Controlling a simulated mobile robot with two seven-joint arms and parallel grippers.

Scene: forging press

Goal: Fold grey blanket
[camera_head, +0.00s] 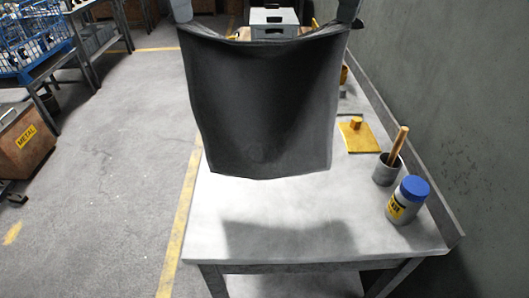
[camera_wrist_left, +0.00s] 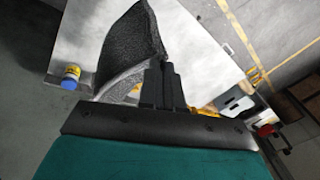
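The dark grey blanket (camera_head: 262,105) hangs spread out by its two upper corners over the white table (camera_head: 230,215). Its top edge sags between the grippers. Its lower edge appears clear of the table, with a shadow in front of it. My left gripper (camera_head: 182,14) is shut on the upper left corner. In the left wrist view its fingers (camera_wrist_left: 162,82) pinch the blanket (camera_wrist_left: 132,45), seen at a steep angle. My right gripper (camera_head: 347,14) is at the upper right corner and appears shut on it; its fingertips are partly cut off by the frame.
On the table's right side stand a blue-lidded jar (camera_head: 408,199), a grey cup (camera_head: 387,169) with a wooden handle and a yellow pad (camera_head: 358,137). A grey box (camera_head: 274,23) is behind the blanket. A wall (camera_head: 440,90) borders the right. The table's front is clear.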

